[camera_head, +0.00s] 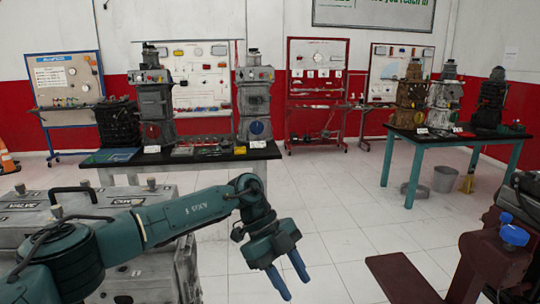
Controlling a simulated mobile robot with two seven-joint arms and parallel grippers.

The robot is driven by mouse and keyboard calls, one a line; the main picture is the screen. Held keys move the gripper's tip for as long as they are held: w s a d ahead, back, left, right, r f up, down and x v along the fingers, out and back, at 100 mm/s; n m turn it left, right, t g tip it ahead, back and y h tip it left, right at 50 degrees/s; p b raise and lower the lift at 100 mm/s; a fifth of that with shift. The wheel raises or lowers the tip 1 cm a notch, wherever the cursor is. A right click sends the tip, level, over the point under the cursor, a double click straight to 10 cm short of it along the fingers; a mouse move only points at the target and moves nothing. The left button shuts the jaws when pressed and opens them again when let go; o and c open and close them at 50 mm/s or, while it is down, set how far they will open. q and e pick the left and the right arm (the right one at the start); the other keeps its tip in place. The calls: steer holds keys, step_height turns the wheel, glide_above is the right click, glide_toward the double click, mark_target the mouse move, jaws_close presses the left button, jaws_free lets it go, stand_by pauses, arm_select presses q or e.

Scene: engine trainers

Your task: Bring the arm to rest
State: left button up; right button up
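My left arm (185,212) comes in from the lower left and reaches across the lower middle of the head view. It is dark teal and bent at the wrist. My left gripper (288,275) hangs at its end, pointing down and a little right over the white tiled floor. Its two blue fingers are apart with floor showing between them, and nothing is held. My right gripper is not in the view.
Grey metal cases (90,225) lie below my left arm. A black-topped table (200,156) with engine trainers stands behind it. A green-legged table (465,138) holds more engines at right. A dark red stand (400,278) is at lower right. Floor between is clear.

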arm_select(q)
steer(key=s+d+h, duration=0.9)
steer(key=d+h, duration=0.3)
steer(key=w+a+f+n+t+y, duration=0.25)
steer(key=a+f+n+t, duration=0.4)
steer(key=n+t, duration=0.35)
steer(key=w+a+f+n+t+y, duration=0.1)
steer(key=a+f+n+t+y, duration=0.35)
steer(key=a+n+t, duration=0.5)
steer(key=s+a+f+n+g+y, duration=0.5)
steer(key=s+a+f+y, duration=0.3)
steer(key=s+a+f, duration=0.7)
steer(key=shift+s+a+f, duration=0.3)
steer(key=shift+s+f, duration=0.15)
steer(key=shift+f, duration=0.25)
steer(key=shift+g, duration=0.25)
